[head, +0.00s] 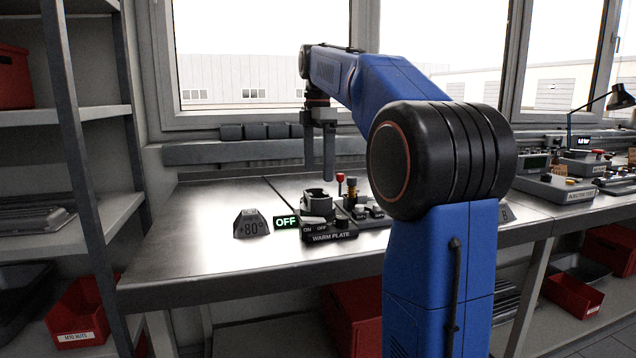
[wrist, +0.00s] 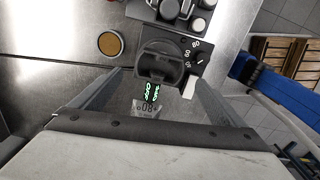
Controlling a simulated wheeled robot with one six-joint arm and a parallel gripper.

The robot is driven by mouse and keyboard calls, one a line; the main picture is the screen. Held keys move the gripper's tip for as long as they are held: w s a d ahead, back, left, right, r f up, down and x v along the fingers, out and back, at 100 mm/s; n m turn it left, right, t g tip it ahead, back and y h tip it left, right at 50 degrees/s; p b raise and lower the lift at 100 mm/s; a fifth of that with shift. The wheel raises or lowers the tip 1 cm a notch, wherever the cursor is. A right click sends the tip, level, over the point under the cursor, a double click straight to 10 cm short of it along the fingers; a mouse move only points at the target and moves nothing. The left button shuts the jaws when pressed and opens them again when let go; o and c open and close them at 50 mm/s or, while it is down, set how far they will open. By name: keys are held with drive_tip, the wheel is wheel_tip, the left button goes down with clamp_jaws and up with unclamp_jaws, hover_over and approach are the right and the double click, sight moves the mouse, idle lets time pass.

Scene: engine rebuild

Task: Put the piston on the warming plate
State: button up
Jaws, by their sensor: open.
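The warming plate (head: 330,237) is a dark unit at the bench's front, labelled WARM PLATE, with an ON/OFF front. The contact under the piston is hidden.
A lit OFF sign (head: 286,222) and a +80° block (head: 250,224) stand left of the plate. Small parts, one red-topped (head: 340,178), stand behind it. The bench's left side is clear; a shelf rack (head: 75,130) stands further left.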

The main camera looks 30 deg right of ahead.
drive_tip(key=shift+r, duration=1.35)
